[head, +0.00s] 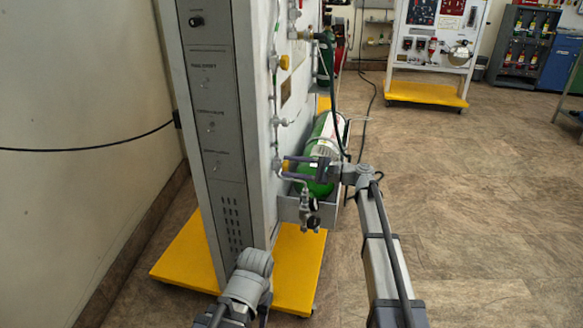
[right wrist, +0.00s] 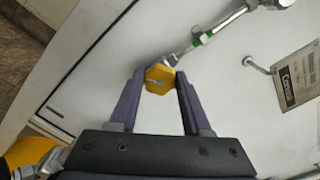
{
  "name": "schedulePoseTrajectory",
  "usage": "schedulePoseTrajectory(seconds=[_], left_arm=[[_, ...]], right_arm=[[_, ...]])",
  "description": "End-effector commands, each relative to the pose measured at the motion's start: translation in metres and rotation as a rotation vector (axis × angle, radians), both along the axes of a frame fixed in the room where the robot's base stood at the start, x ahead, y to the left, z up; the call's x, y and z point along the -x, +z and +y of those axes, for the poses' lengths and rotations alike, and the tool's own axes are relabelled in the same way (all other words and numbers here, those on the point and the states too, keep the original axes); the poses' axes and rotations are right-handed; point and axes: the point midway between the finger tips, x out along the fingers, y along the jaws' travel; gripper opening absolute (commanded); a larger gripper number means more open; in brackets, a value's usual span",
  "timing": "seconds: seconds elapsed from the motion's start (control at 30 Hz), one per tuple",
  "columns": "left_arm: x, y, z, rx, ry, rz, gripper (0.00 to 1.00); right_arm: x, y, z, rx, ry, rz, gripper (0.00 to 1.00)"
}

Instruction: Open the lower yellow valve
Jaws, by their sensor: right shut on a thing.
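The lower yellow valve (right wrist: 159,78) is a small yellow knob on the pale panel in the right wrist view. My right gripper (right wrist: 160,76) is shut on it, with one finger on each side. In the head view the right gripper (head: 287,166) reaches left to the panel's side face, and only a bit of the knob shows there. The upper yellow valve (head: 284,62) sits higher on the same panel, apart from the gripper. Part of my left arm shows at the bottom of the head view, but its gripper does not.
A green cylinder (head: 318,150) lies beside the panel, behind my right gripper. The panel stands on a yellow base (head: 190,250). A pipe with a green band (right wrist: 203,39) runs from the knob. Open floor (head: 470,200) lies to the right.

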Motion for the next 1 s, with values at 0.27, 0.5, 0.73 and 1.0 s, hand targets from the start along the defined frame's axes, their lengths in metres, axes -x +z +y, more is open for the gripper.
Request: schedulePoseTrajectory(seconds=[0.27,0.5,0.73,1.0], left_arm=[[0.0,0.0,0.0,0.0,0.0,0.0,0.5],[0.0,0.0,0.0,0.0,0.0,0.0,0.5],[0.0,0.0,0.0,0.0,0.0,0.0,0.5],[0.0,0.0,0.0,0.0,0.0,0.0,0.5]], right_arm=[[0.001,0.0,0.0,0.0,0.001,0.0,0.0],[0.0,0.0,0.0,0.001,0.001,0.0,0.72],[0.0,0.0,0.0,0.001,0.001,0.0,0.78],[0.007,0.0,-0.022,0.0,-0.003,0.001,0.78]])
